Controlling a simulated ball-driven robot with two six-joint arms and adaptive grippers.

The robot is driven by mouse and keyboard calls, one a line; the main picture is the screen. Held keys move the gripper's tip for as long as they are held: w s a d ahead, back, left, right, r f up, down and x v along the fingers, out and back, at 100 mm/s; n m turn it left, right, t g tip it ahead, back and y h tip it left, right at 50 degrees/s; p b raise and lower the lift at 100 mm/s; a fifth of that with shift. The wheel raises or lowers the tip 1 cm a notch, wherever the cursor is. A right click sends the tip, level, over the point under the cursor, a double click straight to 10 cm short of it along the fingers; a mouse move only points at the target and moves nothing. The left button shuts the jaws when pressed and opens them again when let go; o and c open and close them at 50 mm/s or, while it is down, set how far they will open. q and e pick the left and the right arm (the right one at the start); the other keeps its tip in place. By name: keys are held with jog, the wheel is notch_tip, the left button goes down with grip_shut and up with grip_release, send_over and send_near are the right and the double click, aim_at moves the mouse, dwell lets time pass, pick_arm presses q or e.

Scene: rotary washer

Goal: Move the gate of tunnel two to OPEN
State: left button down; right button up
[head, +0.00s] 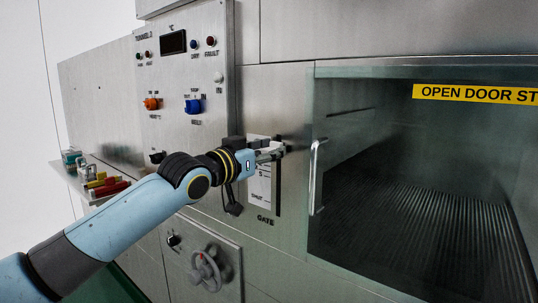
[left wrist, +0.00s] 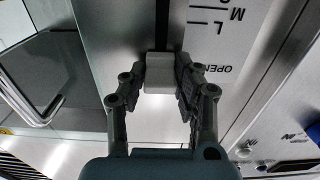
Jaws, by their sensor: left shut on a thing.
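The gate control of the tunnel 2 panel is a white scale plate (head: 261,187) with a dark vertical slot (head: 278,195), with "GATE" lettered below it. A pale block-shaped gate knob (left wrist: 158,72) sits in the slot. My left gripper (head: 277,150) is shut on this knob near the top of the plate; its fingers (left wrist: 160,83) lie on both sides of it in the left wrist view. There the knob is level with the upside-down "OPEN" mark (left wrist: 212,69). In the head view the gripper partly hides the knob and the plate's upper marks. My right gripper is not in view.
A glass door with a vertical handle (head: 316,177) stands just right of the slot. A panel with knobs and lamps (head: 187,75) is above left. A handwheel (head: 207,269) is below. A shelf with coloured items (head: 107,188) is at the left.

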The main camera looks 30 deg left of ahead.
pick_arm(q)
jog(key=c, duration=1)
grip_release()
jog(key=s+a, duration=0.1)
jog(key=s, duration=1.1)
